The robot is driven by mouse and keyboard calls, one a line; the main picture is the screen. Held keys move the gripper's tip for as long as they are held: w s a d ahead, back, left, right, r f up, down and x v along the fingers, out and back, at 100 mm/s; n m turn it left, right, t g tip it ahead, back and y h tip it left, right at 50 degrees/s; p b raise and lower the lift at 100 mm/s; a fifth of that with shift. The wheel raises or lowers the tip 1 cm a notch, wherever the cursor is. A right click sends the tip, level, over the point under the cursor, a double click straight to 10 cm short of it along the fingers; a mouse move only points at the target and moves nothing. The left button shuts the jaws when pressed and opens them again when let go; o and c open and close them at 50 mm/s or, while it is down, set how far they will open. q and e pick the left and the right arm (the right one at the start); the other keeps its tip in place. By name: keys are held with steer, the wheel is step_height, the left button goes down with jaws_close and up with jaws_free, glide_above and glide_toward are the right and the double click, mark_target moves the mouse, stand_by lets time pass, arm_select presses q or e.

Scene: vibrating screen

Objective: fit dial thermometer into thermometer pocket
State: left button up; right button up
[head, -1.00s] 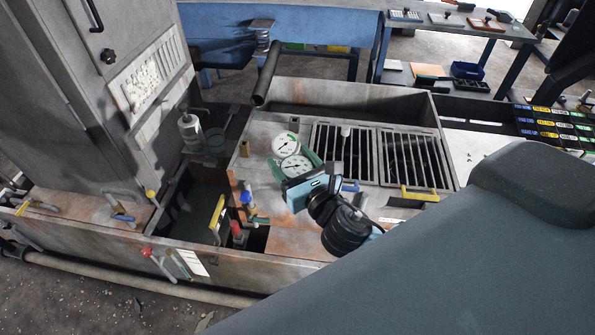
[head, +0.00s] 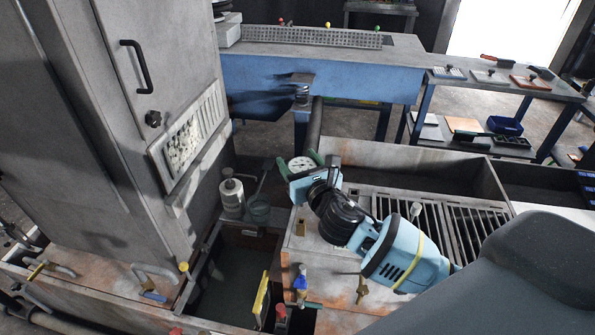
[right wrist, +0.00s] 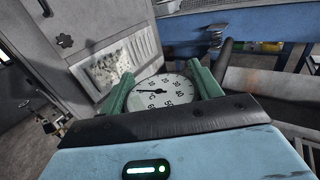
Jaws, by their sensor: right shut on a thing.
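The dial thermometer (head: 300,164) has a round white face with dark marks. My right gripper (head: 318,164) is shut on it, with the green fingers on either side of the dial. In the right wrist view the dial (right wrist: 162,92) sits between the two green fingertips and faces the camera; its stem is hidden. It is beyond the deck's near part, toward the blue bench. A short brass fitting (head: 301,228) stands on the rusty deck, nearer and below the held dial; I cannot tell whether it is the thermometer pocket. My left gripper is not in view.
A grey cabinet (head: 110,120) stands at left. A white bottle (head: 231,193) stands beside an open dark pit (head: 235,275). A blue bench (head: 340,78) is behind. Valves with coloured handles (head: 300,280) line the front.

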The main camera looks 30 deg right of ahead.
steer(key=shift+w+r, duration=0.1)
steer(key=shift+w, duration=0.15)
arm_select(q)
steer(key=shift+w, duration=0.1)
arm_select(e)
steer(key=shift+s+d, duration=0.1)
steer(key=shift+s, duration=0.05)
steer(key=shift+r+p, duration=0.25)
steer(key=shift+p, duration=0.1)
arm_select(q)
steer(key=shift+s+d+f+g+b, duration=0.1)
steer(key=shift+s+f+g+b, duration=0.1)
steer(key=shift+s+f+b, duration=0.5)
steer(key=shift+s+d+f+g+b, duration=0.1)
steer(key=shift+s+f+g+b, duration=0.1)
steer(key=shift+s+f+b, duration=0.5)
arm_select(e)
step_height(320, 180, down, 6)
steer(key=shift+f, duration=0.15)
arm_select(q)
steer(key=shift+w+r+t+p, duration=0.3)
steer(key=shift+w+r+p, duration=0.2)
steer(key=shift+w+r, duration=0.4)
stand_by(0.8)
